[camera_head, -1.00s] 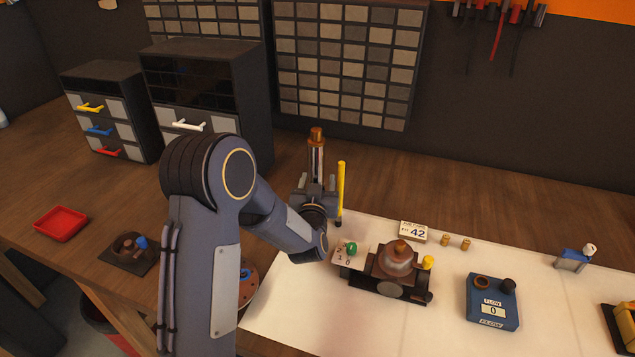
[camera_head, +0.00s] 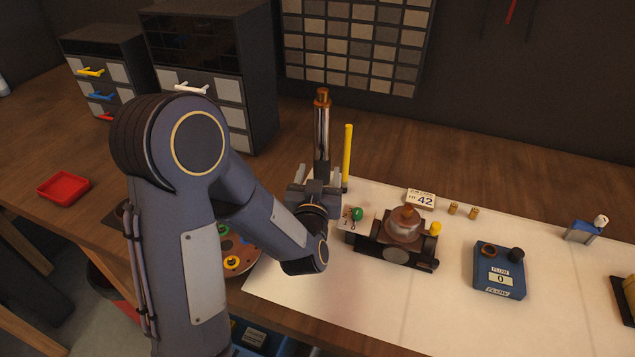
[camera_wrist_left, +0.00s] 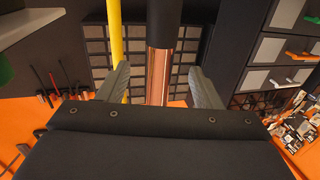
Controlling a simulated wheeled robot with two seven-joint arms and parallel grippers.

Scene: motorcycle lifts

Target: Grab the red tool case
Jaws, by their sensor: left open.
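I cannot make out a red tool case for sure in either view. A shallow red tray (camera_head: 63,187) lies on the wooden bench at the left in the head view. My left gripper (camera_head: 318,176) is open above the back left of the white mat, far to the right of the tray. A metal cylinder with a copper end (camera_head: 321,128) stands in line with its fingers. In the left wrist view the copper part (camera_wrist_left: 159,75) shows between the two open fingers (camera_wrist_left: 160,88); contact cannot be told. My right gripper is not in view.
A yellow rod (camera_head: 347,158) stands close beside my left gripper. A brown carburettor-like part (camera_head: 405,232) and a blue flow meter (camera_head: 498,270) sit on the white mat (camera_head: 450,320). Drawer cabinets (camera_head: 215,70) stand behind. The bench is clear around the red tray.

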